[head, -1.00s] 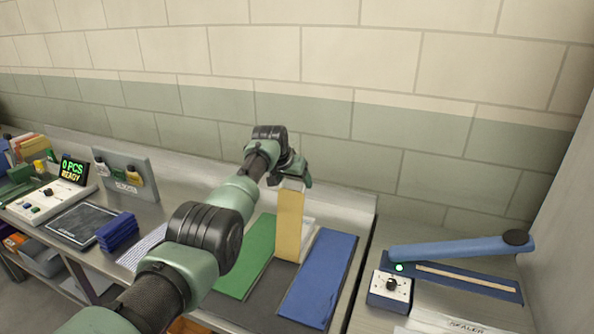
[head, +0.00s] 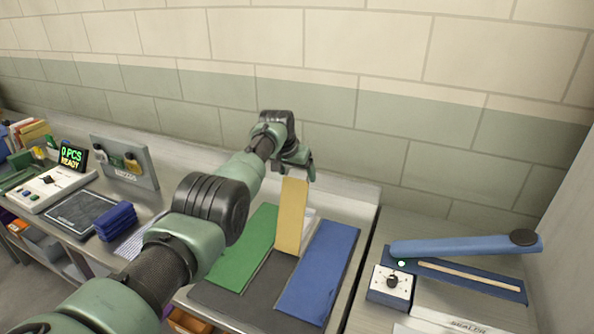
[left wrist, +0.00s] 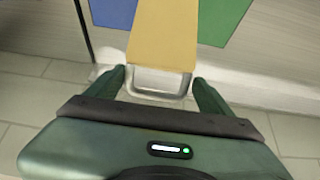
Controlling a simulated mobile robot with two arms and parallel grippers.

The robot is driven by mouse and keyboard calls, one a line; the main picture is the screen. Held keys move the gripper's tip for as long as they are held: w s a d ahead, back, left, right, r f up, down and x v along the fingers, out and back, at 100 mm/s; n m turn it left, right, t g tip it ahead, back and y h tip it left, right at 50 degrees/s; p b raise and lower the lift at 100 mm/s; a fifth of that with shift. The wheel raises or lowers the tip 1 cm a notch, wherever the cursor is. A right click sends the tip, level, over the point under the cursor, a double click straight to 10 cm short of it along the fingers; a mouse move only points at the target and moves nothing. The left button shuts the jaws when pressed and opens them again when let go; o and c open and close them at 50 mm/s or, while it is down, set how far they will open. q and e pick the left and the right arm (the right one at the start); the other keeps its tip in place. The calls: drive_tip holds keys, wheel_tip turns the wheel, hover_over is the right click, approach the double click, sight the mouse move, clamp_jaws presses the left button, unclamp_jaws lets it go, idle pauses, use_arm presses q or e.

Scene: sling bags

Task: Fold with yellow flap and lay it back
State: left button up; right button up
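The yellow flap (head: 291,218) stands nearly upright between a green flap (head: 245,245) lying at its left and a blue flap (head: 318,268) lying at its right. My left gripper (head: 297,170) is at the flap's upper end. In the left wrist view the yellow flap (left wrist: 163,35) runs up to the two fingers (left wrist: 160,82), one at each side of a pale loop-shaped end piece. The fingers appear closed on that end, though the contact is partly hidden. A white piece (head: 309,225) shows partly behind the yellow flap. My right gripper is not in view.
A dark mat (head: 258,300) lies under the flaps. At right stands a sealer with a blue arm (head: 460,247) and a control box (head: 391,284). At left are folded blue cloths (head: 117,221), a dark pad (head: 80,214) and a lit display (head: 73,156). A block wall closes the back.

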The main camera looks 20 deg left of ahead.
use_arm(q)
drive_tip(key=shift+w+r, duration=0.1)
drive_tip(key=shift+r, duration=0.2)
drive_tip(key=shift+r, duration=0.15)
drive_tip(key=shift+p+v, duration=0.45)
drive_tip(key=shift+v, duration=0.4)
drive_tip(key=b+v, duration=0.2)
drive_tip(key=v, duration=0.3)
drive_tip(key=shift+s+r, duration=0.15)
drive_tip(key=shift+s, duration=0.15)
